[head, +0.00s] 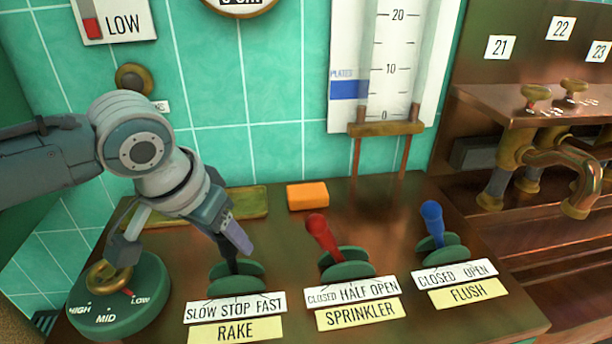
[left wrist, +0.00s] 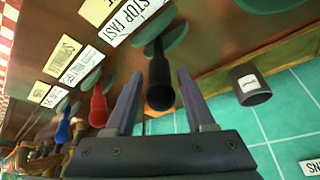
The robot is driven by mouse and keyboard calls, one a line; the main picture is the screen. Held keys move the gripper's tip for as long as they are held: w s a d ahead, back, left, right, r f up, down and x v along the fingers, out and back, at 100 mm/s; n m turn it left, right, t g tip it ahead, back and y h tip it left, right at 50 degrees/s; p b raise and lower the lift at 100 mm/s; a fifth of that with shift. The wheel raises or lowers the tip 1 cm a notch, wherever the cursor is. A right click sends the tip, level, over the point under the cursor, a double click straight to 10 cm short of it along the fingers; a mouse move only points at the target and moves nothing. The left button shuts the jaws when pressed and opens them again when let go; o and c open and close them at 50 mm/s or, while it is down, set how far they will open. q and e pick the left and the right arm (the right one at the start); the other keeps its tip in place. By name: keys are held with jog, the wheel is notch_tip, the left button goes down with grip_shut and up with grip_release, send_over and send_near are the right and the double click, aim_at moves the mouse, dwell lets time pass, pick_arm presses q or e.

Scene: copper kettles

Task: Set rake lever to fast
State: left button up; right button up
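The rake lever (head: 229,256) is dark and rises from a green round base above the RAKE plate (head: 235,330). Its label reads SLOW STOP FAST (head: 235,307). The lever looks near the middle, over STOP, though the gripper partly covers it in the head view. My left gripper (head: 236,236) is over the lever's upper end. In the left wrist view the black lever (left wrist: 160,88) stands between the two spread fingers of the gripper (left wrist: 160,74), with a gap on each side. My right gripper is not in view.
The red sprinkler lever (head: 322,236) and blue flush lever (head: 433,221) stand to the right. A green dial (head: 125,305) is at the left. An orange block (head: 307,196) lies behind the levers. Brass taps (head: 560,165) stand far right.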

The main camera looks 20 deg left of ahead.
pick_arm(q)
grip_shut()
dwell(1.1)
